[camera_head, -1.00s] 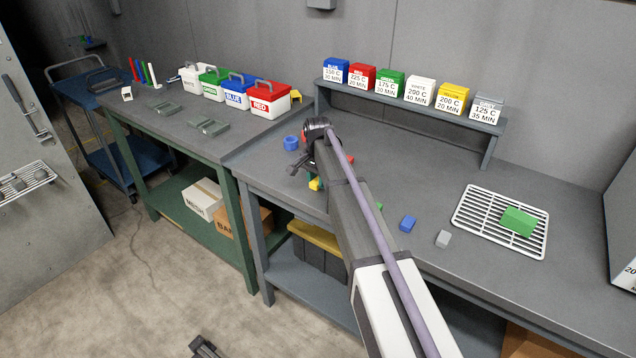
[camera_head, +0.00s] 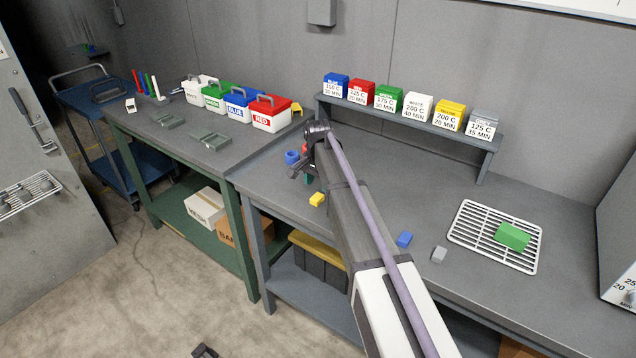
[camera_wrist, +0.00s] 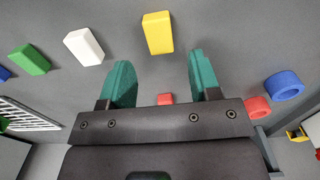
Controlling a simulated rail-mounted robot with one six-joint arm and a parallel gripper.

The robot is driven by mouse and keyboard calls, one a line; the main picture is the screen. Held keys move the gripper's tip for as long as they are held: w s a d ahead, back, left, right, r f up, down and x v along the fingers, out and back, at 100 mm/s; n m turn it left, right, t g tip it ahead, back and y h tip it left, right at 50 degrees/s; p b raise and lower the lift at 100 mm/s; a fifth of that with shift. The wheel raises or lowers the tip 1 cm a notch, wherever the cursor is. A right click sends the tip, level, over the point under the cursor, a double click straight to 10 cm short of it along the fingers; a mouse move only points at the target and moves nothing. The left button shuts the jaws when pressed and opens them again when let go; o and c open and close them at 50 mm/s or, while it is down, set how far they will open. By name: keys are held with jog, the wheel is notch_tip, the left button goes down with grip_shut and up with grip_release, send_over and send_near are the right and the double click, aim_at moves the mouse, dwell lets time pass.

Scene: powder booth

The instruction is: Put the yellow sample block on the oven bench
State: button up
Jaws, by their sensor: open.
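The yellow sample block (camera_head: 317,199) lies on the grey bench top (camera_head: 345,222), close to its front edge, left of my arm. It also shows in the wrist view (camera_wrist: 157,33), beyond the fingertips and apart from them. My gripper (camera_wrist: 160,72) is open, with two green fingers and nothing held between them. In the head view my gripper (camera_head: 303,173) is partly hidden by my own wrist, above the bench and just behind the yellow block.
A white block (camera_wrist: 84,46) and a green block (camera_wrist: 30,59) lie left of the yellow one. Red and blue rings (camera_wrist: 284,85) lie right. A blue block (camera_head: 404,239), grey block (camera_head: 438,255) and wire rack (camera_head: 466,221) are farther right on the bench.

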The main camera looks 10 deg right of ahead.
aim_at(318, 196)
notch_tip(318, 196, up, 7)
jog(key=p, duration=0.5)
jog(key=s+n, duration=0.9)
jog(key=s, duration=2.3)
jog(key=shift+s+a, duration=0.2)
jog(key=shift+s, duration=0.1)
